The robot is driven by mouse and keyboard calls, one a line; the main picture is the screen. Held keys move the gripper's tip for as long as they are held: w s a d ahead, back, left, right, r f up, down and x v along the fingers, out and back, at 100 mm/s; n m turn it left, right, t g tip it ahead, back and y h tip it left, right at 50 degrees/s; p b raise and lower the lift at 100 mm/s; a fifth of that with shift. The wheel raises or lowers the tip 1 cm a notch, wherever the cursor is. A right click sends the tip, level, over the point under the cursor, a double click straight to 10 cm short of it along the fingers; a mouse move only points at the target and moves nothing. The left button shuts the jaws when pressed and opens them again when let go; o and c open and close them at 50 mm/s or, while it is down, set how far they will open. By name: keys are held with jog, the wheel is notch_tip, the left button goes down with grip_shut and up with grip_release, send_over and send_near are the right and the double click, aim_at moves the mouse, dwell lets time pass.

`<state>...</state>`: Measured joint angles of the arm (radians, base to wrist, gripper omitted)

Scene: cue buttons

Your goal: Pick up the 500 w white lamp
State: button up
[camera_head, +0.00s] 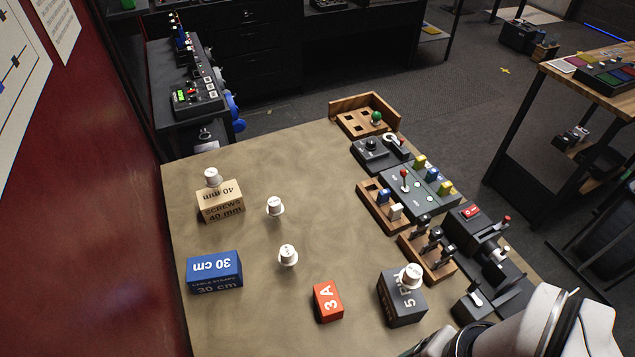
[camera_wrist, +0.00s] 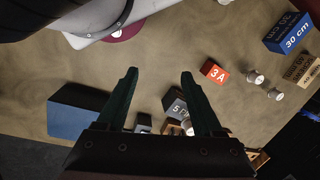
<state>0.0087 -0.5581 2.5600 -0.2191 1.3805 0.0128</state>
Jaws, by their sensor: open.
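Several white lamps with small dark print stand in the head view; I cannot read which is 500 W. In the wrist view, two lamps show at the right (camera_wrist: 255,77) (camera_wrist: 275,94) and one (camera_wrist: 187,127) is partly behind a finger. My gripper (camera_wrist: 158,74) is open and empty, its dark green fingers apart above the table. Its fingers do not show in the head view.
A blue 30 cm box (camera_head: 214,273) and a red 3 A box (camera_head: 327,302) stand on the table (camera_head: 240,325). Switch panels and wooden trays (camera_head: 384,205) line its right side. My arm is at the lower right. The table's middle has free room.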

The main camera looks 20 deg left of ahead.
dwell(0.3)
jog(key=shift+o, duration=1)
